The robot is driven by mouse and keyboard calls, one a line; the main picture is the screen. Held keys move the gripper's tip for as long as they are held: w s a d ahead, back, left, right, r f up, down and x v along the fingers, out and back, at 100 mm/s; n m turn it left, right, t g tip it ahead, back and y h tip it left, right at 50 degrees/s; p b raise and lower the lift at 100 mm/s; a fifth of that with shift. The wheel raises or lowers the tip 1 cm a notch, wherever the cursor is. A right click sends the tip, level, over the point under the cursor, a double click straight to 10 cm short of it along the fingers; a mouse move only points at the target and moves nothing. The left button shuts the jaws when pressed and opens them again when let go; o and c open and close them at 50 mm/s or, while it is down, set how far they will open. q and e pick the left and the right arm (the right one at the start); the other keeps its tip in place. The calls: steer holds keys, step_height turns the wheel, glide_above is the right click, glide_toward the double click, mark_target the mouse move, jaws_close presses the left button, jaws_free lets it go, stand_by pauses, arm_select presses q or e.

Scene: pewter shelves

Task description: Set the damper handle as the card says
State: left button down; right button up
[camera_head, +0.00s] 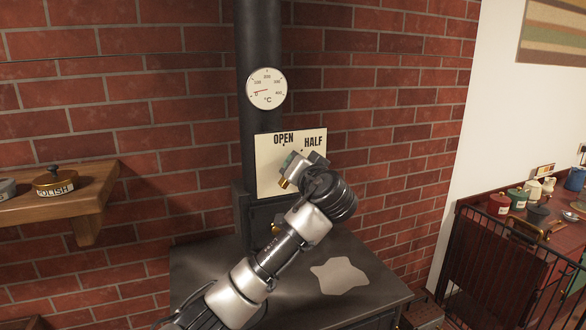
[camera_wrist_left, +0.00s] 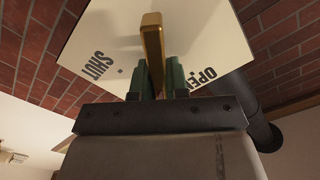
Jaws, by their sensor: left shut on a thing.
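The white damper plate (camera_head: 268,165) stands upright at the stovepipe, with OPEN (camera_head: 284,139) at its top and HALF (camera_head: 313,142) at upper right. In the left wrist view the plate (camera_wrist_left: 110,35) shows SHUT (camera_wrist_left: 100,66) on the left and OPEN (camera_wrist_left: 208,80) on the right, each with a dot. My left gripper (camera_wrist_left: 156,80) is shut on the brass damper handle (camera_wrist_left: 152,40). The handle lies between SHUT and OPEN there; HALF is hidden by the gripper. In the head view my left gripper (camera_head: 292,168) covers the plate's lower right and most of the handle (camera_head: 284,183). No readable instruction card shows.
A dial thermometer (camera_head: 266,89) is on the black stovepipe (camera_head: 259,35). The dark stove top (camera_head: 215,265) has a pale patch (camera_head: 339,275). A wooden shelf (camera_head: 85,205) with a POLISH tin (camera_head: 55,182) juts out at left. Several pots stand on the red-topped table (camera_head: 490,210) behind a railing at right.

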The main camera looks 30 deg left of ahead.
arm_select(q)
steer(key=m, duration=0.1)
steer(key=m+p, duration=0.1)
steer(key=m, duration=0.2)
steer(key=shift+w+d+f+m, duration=0.25)
steer(key=shift+w+f+m, duration=0.05)
steer(key=shift+f, duration=0.05)
steer(key=shift+w+d+f+m+p, duration=0.1)
steer(key=shift+f+m+p, duration=0.15)
steer(key=shift+m+p, duration=0.55)
steer(key=shift+f+m+p, duration=0.3)
steer(key=shift+m, duration=0.9)
steer(key=shift+w+d+f+m+p, duration=0.1)
steer(key=shift+f+m+p, duration=0.15)
steer(key=shift+m+p, duration=0.55)
steer(key=shift+m, duration=0.3)
steer(key=c, duration=1.1)
jaws_free()
steer(key=shift+s+b, duration=0.1)
steer(key=shift+b, duration=0.2)
